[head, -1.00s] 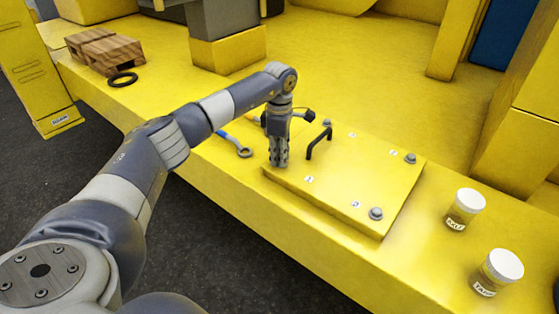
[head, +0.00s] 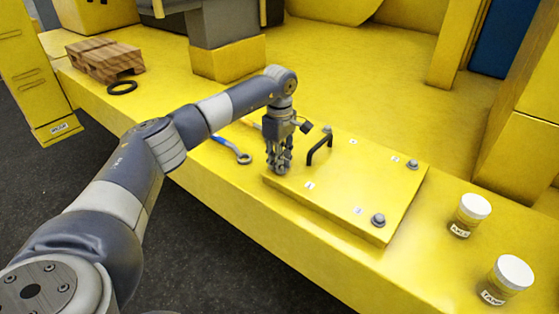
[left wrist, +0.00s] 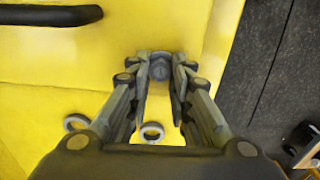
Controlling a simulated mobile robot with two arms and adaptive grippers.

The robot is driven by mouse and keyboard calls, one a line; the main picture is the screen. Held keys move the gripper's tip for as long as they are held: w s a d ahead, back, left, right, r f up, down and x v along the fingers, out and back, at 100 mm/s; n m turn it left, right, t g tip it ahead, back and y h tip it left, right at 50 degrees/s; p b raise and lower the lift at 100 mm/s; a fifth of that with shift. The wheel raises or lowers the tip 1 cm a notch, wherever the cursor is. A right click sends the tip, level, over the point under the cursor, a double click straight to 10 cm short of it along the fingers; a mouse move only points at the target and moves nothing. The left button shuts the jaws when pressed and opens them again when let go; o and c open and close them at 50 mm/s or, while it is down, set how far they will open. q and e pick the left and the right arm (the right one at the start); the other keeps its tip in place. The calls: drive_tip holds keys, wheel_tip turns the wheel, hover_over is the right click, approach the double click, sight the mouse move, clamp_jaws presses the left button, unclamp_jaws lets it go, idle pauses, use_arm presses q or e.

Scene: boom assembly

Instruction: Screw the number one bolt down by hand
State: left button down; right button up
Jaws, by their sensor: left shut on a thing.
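The yellow cover plate (head: 335,205) lies on the yellow deck, with a black handle (head: 320,149) and small number labels too small to read. My left gripper (head: 279,171) points down at the plate's left corner. In the left wrist view its fingertips (left wrist: 160,72) are shut on the sides of a grey bolt head (left wrist: 160,67). In the head view the fingers hide this bolt. Two other grey bolts stand at the plate's near right corner (head: 378,220) and far right corner (head: 412,164). My right gripper is not in view.
A blue-handled ring wrench (head: 233,149) lies left of the plate. Two white-lidded jars (head: 468,217) (head: 505,280) stand to the right. A wooden pallet (head: 105,60) and black ring (head: 122,88) are at the far left. The deck's front edge runs close by the plate.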

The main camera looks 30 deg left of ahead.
use_arm(q)
drive_tip(key=shift+r, duration=0.15)
drive_tip(key=c, duration=1.4)
unclamp_jaws()
drive_tip(key=shift+c, duration=0.2)
wheel_tip(320, 180, up, 12)
